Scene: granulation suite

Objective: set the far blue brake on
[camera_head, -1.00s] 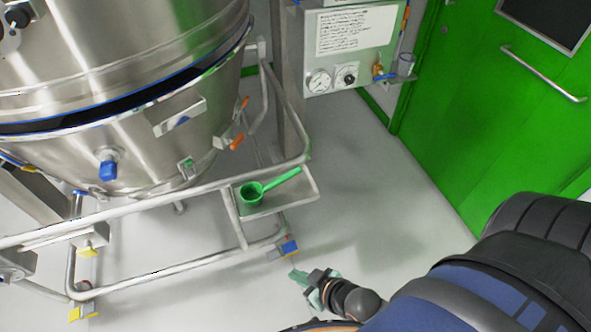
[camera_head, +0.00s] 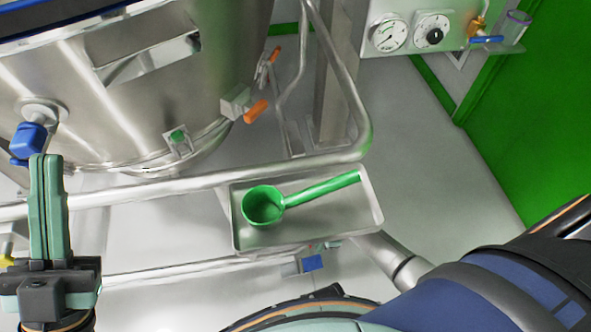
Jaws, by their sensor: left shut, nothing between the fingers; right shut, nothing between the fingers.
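One blue brake pedal (camera_head: 312,263) shows low on the frame's castor, just below the front edge of the metal tray. It looks tilted, but I cannot tell whether it is on or off. My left gripper (camera_head: 48,200) is upright at the left, fingers together and empty, in front of the frame rail and below a blue valve knob (camera_head: 28,142).
The tray (camera_head: 350,222) holds a green scoop (camera_head: 264,206) and hides the floor behind it. A steel vessel (camera_head: 130,100) and its tubular rail (camera_head: 190,186) fill the left. Orange-handled clamps (camera_head: 256,110) stick out. A gauge panel (camera_head: 420,25) stands at the back. Floor at right (camera_head: 430,170) is clear.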

